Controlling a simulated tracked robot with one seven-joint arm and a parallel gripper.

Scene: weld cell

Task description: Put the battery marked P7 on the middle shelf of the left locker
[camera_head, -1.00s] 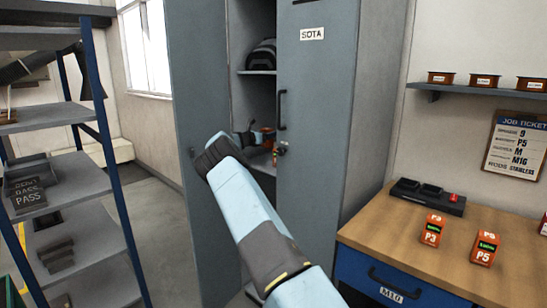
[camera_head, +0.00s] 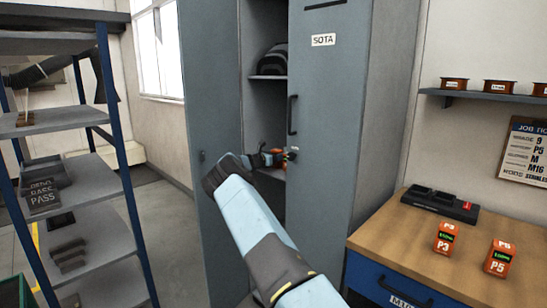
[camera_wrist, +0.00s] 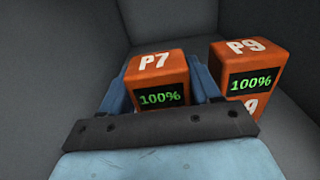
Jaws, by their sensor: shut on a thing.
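My gripper (camera_head: 266,158) reaches into the open locker (camera_head: 262,110) at its middle shelf (camera_head: 272,173). In the wrist view my gripper (camera_wrist: 163,85) is shut on the orange battery P7 (camera_wrist: 155,64), which has a green 100% display. The blue fingers are on both sides of it. Another orange battery, P9 (camera_wrist: 249,55), stands close on the right, also showing 100%. The dark wrist plate hides the lower part of P7. I cannot tell whether P7 touches the shelf. In the head view the batteries are small and partly hidden.
A dark helmet (camera_head: 272,60) sits on the shelf above. The door marked SOTA (camera_head: 330,120) is right of the opening; another grey panel (camera_head: 210,120) stands left. Batteries P3 (camera_head: 445,240) and P5 (camera_head: 498,258) and a charger (camera_head: 440,203) are on the workbench (camera_head: 400,222). A rack (camera_head: 80,185) stands left.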

